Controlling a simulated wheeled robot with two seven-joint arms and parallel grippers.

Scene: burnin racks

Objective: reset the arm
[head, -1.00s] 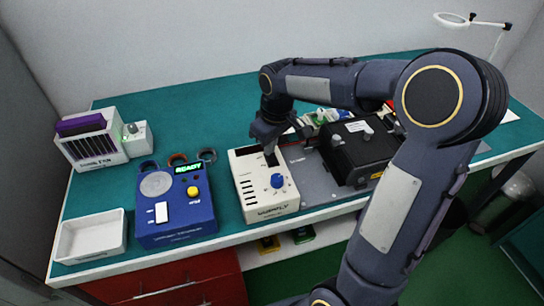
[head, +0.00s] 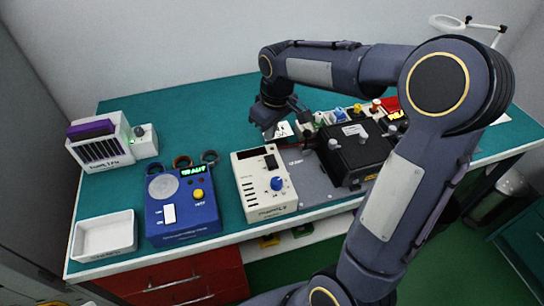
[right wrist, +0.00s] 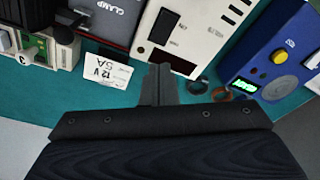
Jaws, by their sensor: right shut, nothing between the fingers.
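My right arm reaches across the right side of the head view. Its gripper (head: 271,133) hangs just behind the cream power supply (head: 262,203), above the teal bench top. The fingers are shut and empty; they also show in the right wrist view (right wrist: 160,82), pointing toward the supply's display edge. The supply has a black rocker switch (head: 271,162) and a blue knob (head: 277,183). A white card marked 12 V 5A (right wrist: 108,71) lies beside the fingers in the right wrist view. My left gripper is out of view.
A black clamp box (head: 357,152) stands on a grey plate right of the supply. A blue device (head: 182,213) with green text, a white tray (head: 104,236) and a slotted rack (head: 99,143) are at the left. The back-middle bench is clear.

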